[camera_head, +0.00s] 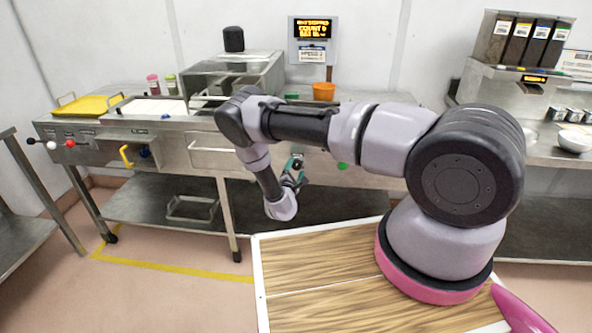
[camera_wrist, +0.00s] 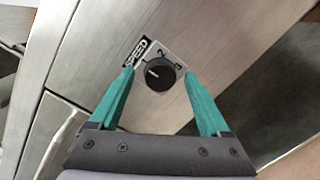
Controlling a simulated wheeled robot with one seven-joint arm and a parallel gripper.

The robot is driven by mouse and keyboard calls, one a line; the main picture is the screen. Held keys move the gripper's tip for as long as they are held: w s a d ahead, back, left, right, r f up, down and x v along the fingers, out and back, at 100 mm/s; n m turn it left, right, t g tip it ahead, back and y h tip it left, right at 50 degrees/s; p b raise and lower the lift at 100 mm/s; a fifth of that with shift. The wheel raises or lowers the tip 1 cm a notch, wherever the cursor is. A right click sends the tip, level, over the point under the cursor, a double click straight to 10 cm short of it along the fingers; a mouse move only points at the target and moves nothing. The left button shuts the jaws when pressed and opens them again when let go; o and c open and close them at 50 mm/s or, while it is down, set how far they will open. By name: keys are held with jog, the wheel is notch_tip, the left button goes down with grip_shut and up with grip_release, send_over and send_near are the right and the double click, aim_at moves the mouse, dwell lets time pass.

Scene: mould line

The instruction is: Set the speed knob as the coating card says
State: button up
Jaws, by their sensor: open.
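The speed knob (camera_wrist: 160,75) is a round black dial with a white pointer line on a pale plate in the wrist view. A black SPEED label (camera_wrist: 135,53) is beside it, and the figures 2 and 3 show around its rim. The pointer lies towards the left in the picture; the exact mark it points at is unclear. My gripper (camera_wrist: 159,77) is open, with one teal fingertip on each side of the knob; contact is not clear. My gripper (camera_head: 293,170) also shows in the head view before the machine front. I cannot tell which card is the coating card.
A lit display (camera_head: 313,28) with a small white card (camera_head: 313,56) stands behind the counter; the card's text is too small to read. An orange cup (camera_head: 324,91), a yellow tray (camera_head: 88,105) and a yellow handle (camera_head: 127,156) are nearby. Labelled hoppers (camera_head: 527,42) stand at right.

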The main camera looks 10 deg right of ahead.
jog(key=shift+w, duration=0.15)
grip_shut()
